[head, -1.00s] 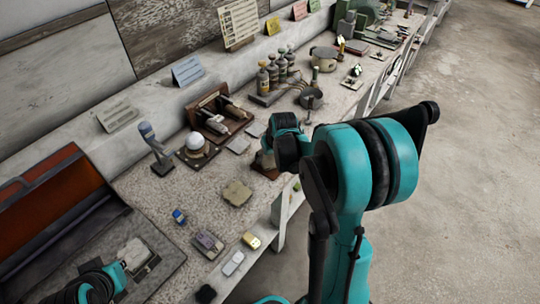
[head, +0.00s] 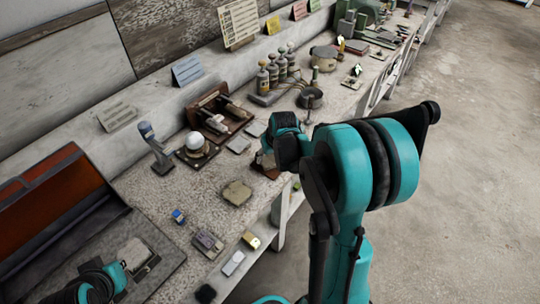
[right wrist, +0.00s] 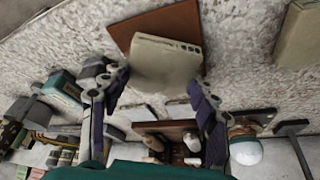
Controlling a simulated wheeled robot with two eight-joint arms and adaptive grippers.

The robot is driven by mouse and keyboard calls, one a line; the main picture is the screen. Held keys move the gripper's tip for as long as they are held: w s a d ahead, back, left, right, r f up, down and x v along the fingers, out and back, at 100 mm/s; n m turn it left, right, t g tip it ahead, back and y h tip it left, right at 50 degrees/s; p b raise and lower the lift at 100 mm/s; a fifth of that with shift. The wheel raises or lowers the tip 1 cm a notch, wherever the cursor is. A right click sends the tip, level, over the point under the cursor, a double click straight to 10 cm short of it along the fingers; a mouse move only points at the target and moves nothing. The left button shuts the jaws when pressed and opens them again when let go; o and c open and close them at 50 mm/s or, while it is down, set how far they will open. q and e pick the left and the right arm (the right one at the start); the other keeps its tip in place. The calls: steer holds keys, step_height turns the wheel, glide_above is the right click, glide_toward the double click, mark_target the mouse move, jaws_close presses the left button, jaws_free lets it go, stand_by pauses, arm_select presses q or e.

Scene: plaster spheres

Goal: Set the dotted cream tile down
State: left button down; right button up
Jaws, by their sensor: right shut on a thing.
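The dotted cream tile (right wrist: 165,60) is held between the fingers of my right gripper (right wrist: 158,82) in the right wrist view, with a row of dark dots along its edge. It is over or against a brown square plate (right wrist: 160,22); whether they touch I cannot tell. In the head view my right arm hides most of the gripper (head: 268,158), and the brown plate (head: 262,172) shows beside it. My left gripper (head: 138,258) is at the lower left, over a dark tray; its fingers are not clear.
A cream-olive slab (head: 237,192) lies on the speckled bench left of my right gripper. Small blocks (head: 208,241) lie toward the front edge. A white ball on a stand (head: 195,143), a wooden fixture (head: 219,117) and bottles (head: 280,66) stand behind.

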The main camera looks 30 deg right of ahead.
steer(key=shift+f+b, duration=0.6)
steer(key=shift+f, duration=0.1)
steer(key=o, duration=1.4)
steer(key=shift+r, duration=0.1)
steer(key=shift+r+p, duration=1.6)
steer(key=shift+r, duration=0.4)
